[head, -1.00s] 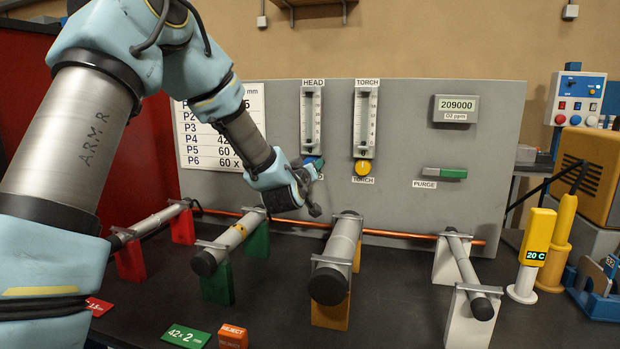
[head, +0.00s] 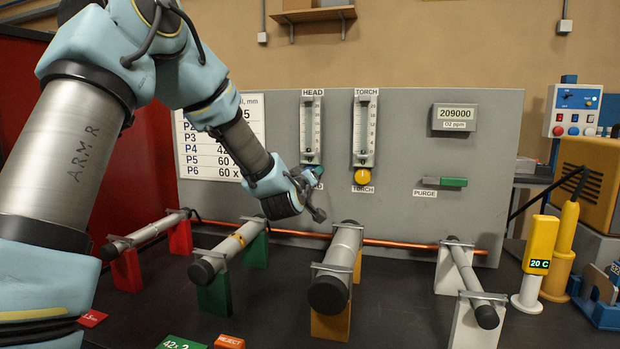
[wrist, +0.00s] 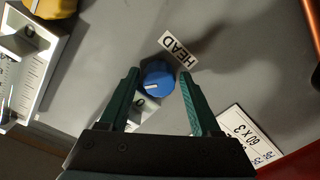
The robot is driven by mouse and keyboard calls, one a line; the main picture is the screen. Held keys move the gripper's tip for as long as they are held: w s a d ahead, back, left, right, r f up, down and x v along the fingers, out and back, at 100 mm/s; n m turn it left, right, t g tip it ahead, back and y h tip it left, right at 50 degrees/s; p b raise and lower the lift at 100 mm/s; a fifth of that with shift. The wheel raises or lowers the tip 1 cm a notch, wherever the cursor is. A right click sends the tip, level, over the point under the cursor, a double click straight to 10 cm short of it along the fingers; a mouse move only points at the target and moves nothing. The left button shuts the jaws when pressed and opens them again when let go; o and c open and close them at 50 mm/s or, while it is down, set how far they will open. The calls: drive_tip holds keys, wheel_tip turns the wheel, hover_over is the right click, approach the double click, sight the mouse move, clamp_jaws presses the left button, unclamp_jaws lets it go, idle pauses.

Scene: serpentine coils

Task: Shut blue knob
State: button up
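The blue knob (wrist: 157,78) sits on the grey panel beside the HEAD label in the wrist view. My gripper (wrist: 160,85) is open, with one finger on each side of the knob. The fingers appear apart from the knob, with a gap showing on both sides. In the head view my gripper (head: 314,176) is at the panel just below the HEAD flow tube, and it mostly hides the blue knob.
The yellow knob (head: 362,176) under the TORCH tube is close to the right. A copper pipe (head: 385,243) runs along the panel's foot. Several grey tubes on coloured blocks, including this thick one (head: 338,265), stand below my gripper.

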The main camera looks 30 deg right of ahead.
drive_tip(key=shift+o, duration=1)
drive_tip(key=shift+s, duration=0.1)
drive_tip(key=b+v, duration=0.3)
drive_tip(key=v, duration=0.7)
drive_tip(key=shift+s+a, duration=0.15)
drive_tip(key=shift+a, duration=0.15)
